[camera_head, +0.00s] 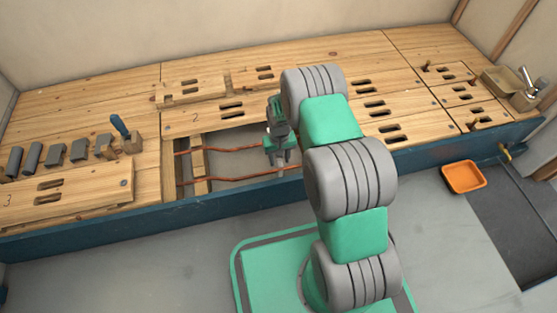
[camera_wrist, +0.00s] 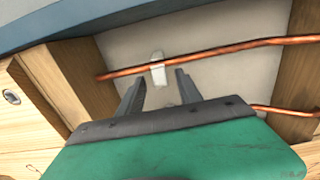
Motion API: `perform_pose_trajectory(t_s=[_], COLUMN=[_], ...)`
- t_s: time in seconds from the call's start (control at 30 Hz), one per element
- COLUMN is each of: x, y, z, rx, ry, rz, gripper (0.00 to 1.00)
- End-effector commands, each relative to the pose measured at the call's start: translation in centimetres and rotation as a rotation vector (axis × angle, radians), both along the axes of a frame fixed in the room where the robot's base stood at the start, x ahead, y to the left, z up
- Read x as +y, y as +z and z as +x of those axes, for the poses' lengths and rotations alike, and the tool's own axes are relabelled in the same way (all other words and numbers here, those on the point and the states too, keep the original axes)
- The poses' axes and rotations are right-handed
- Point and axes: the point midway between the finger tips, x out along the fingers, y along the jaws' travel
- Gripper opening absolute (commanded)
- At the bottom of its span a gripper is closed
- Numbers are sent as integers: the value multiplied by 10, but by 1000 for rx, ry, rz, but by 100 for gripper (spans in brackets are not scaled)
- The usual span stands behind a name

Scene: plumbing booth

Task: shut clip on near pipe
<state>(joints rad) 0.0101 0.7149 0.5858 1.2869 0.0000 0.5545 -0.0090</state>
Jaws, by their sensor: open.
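The near copper pipe (camera_head: 228,179) runs across the open floor bay close to the bench's blue front edge; it also shows across the upper part of the wrist view (camera_wrist: 225,50). A small white clip (camera_wrist: 157,73) sits at this pipe in the wrist view, with parts showing on both sides of it. I cannot tell whether the clip is open or shut. My gripper (camera_wrist: 161,78) is open, its two fingers apart and pointing toward the pipe, with the clip in line between them. Nothing is held. In the head view my gripper (camera_head: 281,168) is over the bay, and the clip is hidden.
A far copper pipe (camera_head: 225,150) runs behind the near one. A wooden joist (camera_head: 199,165) crosses under the pipes at the bay's left. Grey blocks and a blue-handled tool (camera_head: 119,125) stand on the boards at left. An orange tray (camera_head: 463,177) lies at right.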

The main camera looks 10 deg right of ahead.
Motion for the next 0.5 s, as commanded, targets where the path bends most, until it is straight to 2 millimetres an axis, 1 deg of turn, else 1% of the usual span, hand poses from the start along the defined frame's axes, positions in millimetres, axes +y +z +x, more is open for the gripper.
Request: perform_pose_trajectory(t_s=[0.1, 0.5], x=[0, 1], y=[1, 1], z=[0, 0], rx=[0, -1], ry=[1, 1], rz=[0, 0], gripper=[42, 9])
